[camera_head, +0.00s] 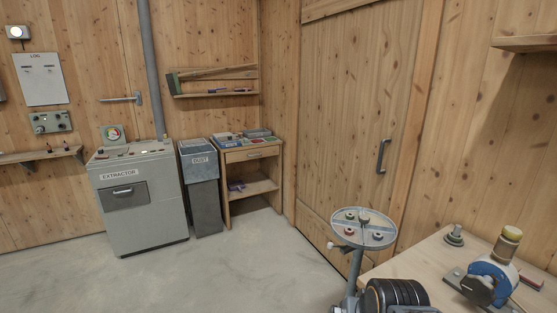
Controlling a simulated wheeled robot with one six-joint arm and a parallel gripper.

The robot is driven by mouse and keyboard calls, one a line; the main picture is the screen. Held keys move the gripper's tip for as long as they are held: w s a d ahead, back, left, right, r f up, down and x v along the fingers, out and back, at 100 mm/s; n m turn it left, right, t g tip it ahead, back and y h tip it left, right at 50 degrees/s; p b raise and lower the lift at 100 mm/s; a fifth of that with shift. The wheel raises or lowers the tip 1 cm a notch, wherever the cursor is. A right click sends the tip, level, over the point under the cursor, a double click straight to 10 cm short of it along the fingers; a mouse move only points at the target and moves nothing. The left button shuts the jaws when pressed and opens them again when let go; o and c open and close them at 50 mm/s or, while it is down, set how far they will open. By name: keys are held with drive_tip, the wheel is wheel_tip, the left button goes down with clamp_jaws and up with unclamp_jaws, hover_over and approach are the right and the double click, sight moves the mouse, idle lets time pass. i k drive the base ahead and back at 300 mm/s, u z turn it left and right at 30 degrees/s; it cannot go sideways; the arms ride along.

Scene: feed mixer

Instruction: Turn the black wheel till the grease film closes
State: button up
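A blue device (492,279) stands on the wooden bench at the lower right. A dark round disc (477,291) is on its front left side; it may be the black wheel, but I cannot tell for sure. A jar with a yellowish top (509,240) sits above the blue body. No grease film can be made out at this size. A black ribbed round part (396,295) shows at the bottom edge, cut off by the frame; I cannot tell what it belongs to. My gripper is not recognisable in this view.
A round grey tray (345,238) with several small knobs stands on a post left of the bench (420,259). A small metal piece (454,236) is on the bench. The grey extractor (145,215), bin (204,205) and wooden cabinet (253,152) stand behind. The floor at left is clear.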

sight(479, 290)
drive_tip(key=z, duration=1.65)
drive_tip(key=k, duration=0.7)
drive_tip(key=u, duration=0.5)
drive_tip(key=i, duration=0.5)
drive_tip(key=u, duration=0.05)
